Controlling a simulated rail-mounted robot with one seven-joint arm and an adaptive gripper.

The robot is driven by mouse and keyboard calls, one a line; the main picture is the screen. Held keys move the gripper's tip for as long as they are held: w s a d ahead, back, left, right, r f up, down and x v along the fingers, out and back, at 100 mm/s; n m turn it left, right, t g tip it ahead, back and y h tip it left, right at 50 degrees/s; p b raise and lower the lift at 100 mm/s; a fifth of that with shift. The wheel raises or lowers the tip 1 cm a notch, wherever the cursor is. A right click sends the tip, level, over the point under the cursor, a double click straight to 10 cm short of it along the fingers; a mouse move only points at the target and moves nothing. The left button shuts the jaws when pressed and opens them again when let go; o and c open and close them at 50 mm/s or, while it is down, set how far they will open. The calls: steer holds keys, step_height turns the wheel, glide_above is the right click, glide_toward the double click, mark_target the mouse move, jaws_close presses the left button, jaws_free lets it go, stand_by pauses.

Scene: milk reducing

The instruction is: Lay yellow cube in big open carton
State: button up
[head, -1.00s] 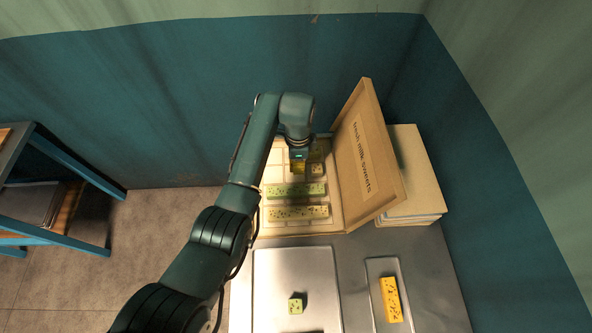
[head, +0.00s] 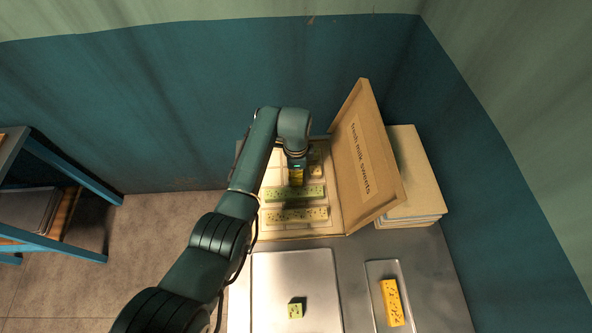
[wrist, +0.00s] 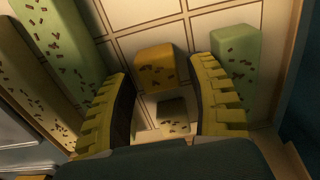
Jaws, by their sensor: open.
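The big open carton (head: 283,237) stands on the metal table with its lid raised on the right. My gripper (head: 296,178) points down into its back half. In the wrist view the two ridged yellow fingers are open. The yellow cube (wrist: 155,68), speckled brown, sits on the carton's gridded floor, between and just beyond the fingertips. Visible gaps separate it from both fingers. In the head view my gripper largely hides that spot, and I cannot tell cube from fingers there.
Long speckled bars (head: 295,215) lie at the carton's front. A green piece (wrist: 236,56) lies beside the right finger. A green cube (head: 295,311) sits on the metal tray (head: 270,275); a yellow bar (head: 392,302) lies on a smaller tray. Closed boxes (head: 415,170) stand behind the lid.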

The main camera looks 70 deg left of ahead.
step_height(320, 180, up, 12)
steer(key=p, duration=0.2)
steer(key=shift+r, duration=0.15)
stand_by(0.4)
